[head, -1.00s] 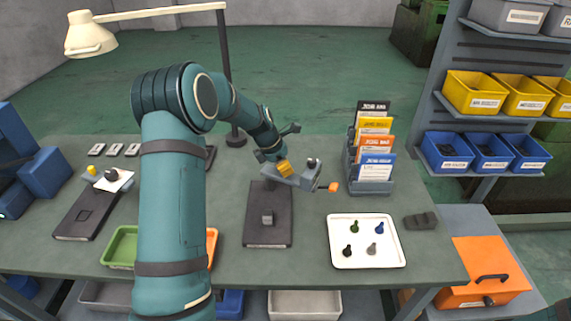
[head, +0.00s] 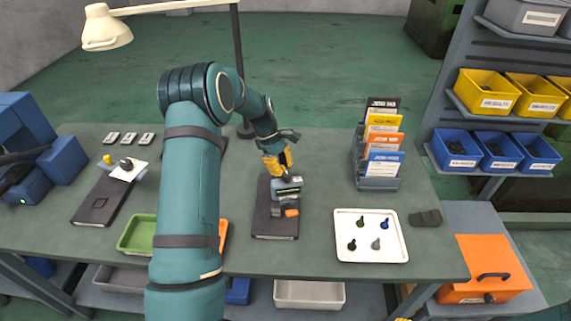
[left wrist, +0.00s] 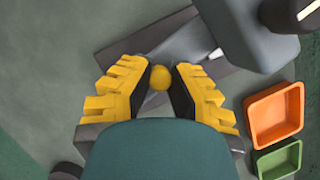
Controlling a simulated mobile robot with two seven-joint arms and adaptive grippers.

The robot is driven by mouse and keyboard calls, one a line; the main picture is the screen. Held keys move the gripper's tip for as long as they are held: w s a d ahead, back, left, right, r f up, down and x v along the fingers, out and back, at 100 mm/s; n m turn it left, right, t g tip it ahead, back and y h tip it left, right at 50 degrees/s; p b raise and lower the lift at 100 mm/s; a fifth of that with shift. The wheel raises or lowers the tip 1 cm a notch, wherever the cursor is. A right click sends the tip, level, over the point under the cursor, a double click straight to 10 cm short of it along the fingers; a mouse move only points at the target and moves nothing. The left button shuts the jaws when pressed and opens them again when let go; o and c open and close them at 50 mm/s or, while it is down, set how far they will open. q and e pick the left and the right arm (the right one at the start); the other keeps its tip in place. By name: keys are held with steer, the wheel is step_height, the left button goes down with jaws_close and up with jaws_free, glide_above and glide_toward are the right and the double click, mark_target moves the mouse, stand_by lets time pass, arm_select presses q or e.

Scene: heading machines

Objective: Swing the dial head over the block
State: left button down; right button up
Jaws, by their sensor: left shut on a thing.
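The dial head's grey swing arm (head: 288,187) stands above a dark base plate (head: 263,228) near the middle of the bench. Its orange end (head: 291,213) points toward the front. It lies over or close to where the grey block sits on the plate; the block is mostly covered and I cannot tell the exact alignment. My left gripper (head: 276,163) is at the arm's rear, shut on the yellow knob. In the left wrist view the knob (left wrist: 159,77) lies between the yellow fingers.
A white tray (head: 347,255) with several small pegs lies to the right, with a card rack (head: 378,183) behind it. A similar dark plate (head: 100,207) with a white card lies at the left. A green bin (head: 132,237) and a lamp (head: 107,29) are near my left arm.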

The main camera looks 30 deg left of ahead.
arm_select(q)
steer(key=shift+s+a+f+m+g, duration=0.1)
steer(key=shift+s+a+m+g, duration=0.15)
steer(key=shift+m, duration=0.3)
steer(key=shift+s+a+f+m+g, duration=0.1)
steer(key=shift+s+m+g, duration=0.2)
steer(key=shift+m, duration=0.25)
steer(key=c, duration=0.9)
jaws_free()
steer(key=shift+a, duration=0.1)
steer(key=shift+o, duration=0.2)
steer(key=shift+r, duration=0.1)
steer(key=shift+w+r, duration=0.1)
steer(key=shift+a+r, duration=0.2)
steer(key=shift+r, duration=0.1)
steer(key=v, duration=1.1)
steer(key=shift+d, duration=0.1)
